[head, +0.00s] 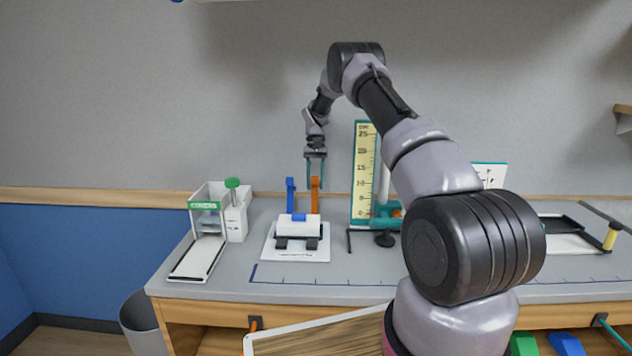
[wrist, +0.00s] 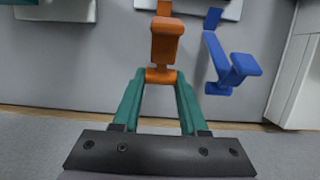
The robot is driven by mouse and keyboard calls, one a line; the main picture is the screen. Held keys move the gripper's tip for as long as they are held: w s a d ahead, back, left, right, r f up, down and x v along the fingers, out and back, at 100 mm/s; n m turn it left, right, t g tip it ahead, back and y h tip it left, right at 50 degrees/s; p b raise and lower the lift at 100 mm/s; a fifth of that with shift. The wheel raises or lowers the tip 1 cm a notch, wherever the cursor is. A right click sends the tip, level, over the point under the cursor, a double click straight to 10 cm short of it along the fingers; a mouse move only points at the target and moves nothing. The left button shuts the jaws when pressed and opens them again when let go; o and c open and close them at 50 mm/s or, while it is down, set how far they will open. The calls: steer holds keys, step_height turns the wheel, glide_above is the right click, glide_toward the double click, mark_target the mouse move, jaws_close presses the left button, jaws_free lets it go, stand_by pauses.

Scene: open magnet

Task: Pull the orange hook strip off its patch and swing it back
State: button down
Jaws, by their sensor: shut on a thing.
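The orange hook strip (head: 315,196) stands upright at the back right of a white device (head: 299,226) on the bench. It also shows in the wrist view (wrist: 165,45), with its end between my green fingertips. My gripper (head: 315,184) comes down from above and is shut on this end; the fingers also show in the wrist view (wrist: 161,76). A similar blue strip (head: 290,196) stands upright to its left, free of my gripper; in the wrist view it is on the right (wrist: 230,72). Where the orange strip's lower end meets the device is unclear.
A yellow ruler board (head: 364,170) with a teal frame stands close on the right. A white box (head: 236,215) with a green knob is on the left. My arm hides part of the bench's right side. The bench in front of the device is clear.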

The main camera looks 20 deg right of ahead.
steer(key=shift+c, duration=2.2)
jaws_free()
step_height(320, 180, up, 10)
